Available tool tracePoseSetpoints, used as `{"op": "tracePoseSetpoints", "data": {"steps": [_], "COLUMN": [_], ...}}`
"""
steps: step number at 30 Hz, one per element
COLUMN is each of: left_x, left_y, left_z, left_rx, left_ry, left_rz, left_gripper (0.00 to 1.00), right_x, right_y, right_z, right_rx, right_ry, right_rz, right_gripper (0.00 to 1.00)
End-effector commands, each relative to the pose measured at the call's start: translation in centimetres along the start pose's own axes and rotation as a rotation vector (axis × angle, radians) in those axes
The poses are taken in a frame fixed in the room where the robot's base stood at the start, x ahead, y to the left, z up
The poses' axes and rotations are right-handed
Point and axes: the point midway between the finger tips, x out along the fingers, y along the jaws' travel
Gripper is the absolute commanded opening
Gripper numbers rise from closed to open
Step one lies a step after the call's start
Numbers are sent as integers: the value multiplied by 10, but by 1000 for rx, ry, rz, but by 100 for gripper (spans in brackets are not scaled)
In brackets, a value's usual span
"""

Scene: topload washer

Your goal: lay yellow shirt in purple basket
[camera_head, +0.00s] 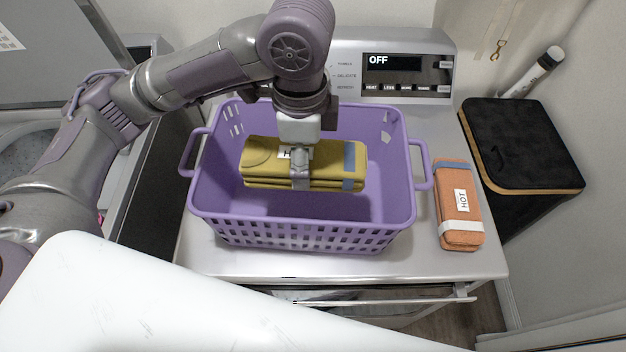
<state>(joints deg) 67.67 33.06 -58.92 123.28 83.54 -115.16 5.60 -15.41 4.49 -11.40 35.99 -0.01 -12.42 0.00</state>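The yellow shirt (260,165) is folded into a flat stack with a blue-grey band and a partly covered white label. The purple basket (298,227) stands on top of the dryer with its open top facing up. My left gripper (300,178) reaches in from above and is shut on the yellow shirt near its middle. The shirt is over the inside of the basket, within its walls. I cannot tell whether it touches the basket floor. My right gripper is not in view.
A folded orange cloth (459,205) labelled HOT lies on the dryer top (350,263) right of the basket. The dryer's control panel (405,68) reads OFF behind. A black bin (525,145) stands at the right. A washer with its lid raised is at the left.

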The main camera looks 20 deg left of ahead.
Motion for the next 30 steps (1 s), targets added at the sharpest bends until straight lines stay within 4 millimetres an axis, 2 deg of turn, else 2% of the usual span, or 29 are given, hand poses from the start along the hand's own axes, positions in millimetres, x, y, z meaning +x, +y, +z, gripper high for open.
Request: {"op": "tracePoseSetpoints", "data": {"steps": [7,11,15,21,30], "left_x": [59,92,120,137,173], "left_y": [2,2,1,0,1], "left_z": [1,1,1,0,1], "left_rx": [-1,-2,-2,0,0], "left_ry": [-2,-3,-2,0,-1], "left_rz": [8,6,2,0,1], "left_gripper": [23,23,23,23,23], "right_x": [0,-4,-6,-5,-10], "right_y": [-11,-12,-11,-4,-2], "right_z": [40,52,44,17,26], "right_rx": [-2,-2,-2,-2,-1], "right_ry": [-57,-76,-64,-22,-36], "right_rz": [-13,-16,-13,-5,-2], "right_gripper": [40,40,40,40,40]}}
